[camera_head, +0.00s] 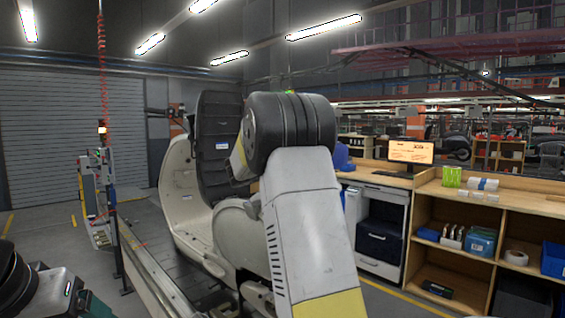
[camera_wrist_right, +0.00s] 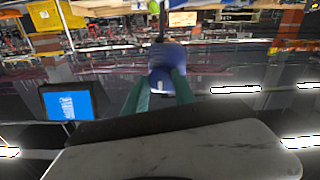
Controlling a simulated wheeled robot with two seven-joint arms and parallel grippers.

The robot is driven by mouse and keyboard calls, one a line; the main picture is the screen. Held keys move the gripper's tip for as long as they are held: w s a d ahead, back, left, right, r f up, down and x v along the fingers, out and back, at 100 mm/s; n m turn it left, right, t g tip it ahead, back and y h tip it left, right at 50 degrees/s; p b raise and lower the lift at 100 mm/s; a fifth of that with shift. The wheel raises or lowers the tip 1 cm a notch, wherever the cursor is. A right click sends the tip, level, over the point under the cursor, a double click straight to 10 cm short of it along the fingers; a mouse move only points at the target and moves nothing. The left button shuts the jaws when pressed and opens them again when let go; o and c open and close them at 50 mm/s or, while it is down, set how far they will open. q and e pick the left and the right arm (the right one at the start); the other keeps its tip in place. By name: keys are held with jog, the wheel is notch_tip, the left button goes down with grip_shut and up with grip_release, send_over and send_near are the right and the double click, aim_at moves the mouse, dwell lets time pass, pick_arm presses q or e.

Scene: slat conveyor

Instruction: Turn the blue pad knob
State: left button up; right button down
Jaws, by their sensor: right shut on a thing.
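In the right wrist view, a rounded blue thing (camera_wrist_right: 168,62), likely the blue pad knob, sits between the two green fingers of my right gripper (camera_wrist_right: 163,84). The fingers are shut on it and it has a pale lower face. Whether it is turned cannot be told. In the head view my right arm fills the middle and hides its gripper. At the bottom left, part of my left gripper (camera_head: 95,306) shows, with a green piece at the frame edge; its fingertips are cut off.
A pale scooter body (camera_head: 182,205) stands on the slat conveyor (camera_head: 160,275), left of my right arm. At the right, a wooden shelf counter (camera_head: 480,190) holds bins and a monitor (camera_head: 411,151). A blue rounded object (camera_head: 342,157) shows beside my arm.

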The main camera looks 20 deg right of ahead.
jog(key=shift+f, duration=0.1)
jog(key=c, duration=1)
grip_release()
jog(key=v, duration=0.8)
jog(key=shift+d, duration=0.1)
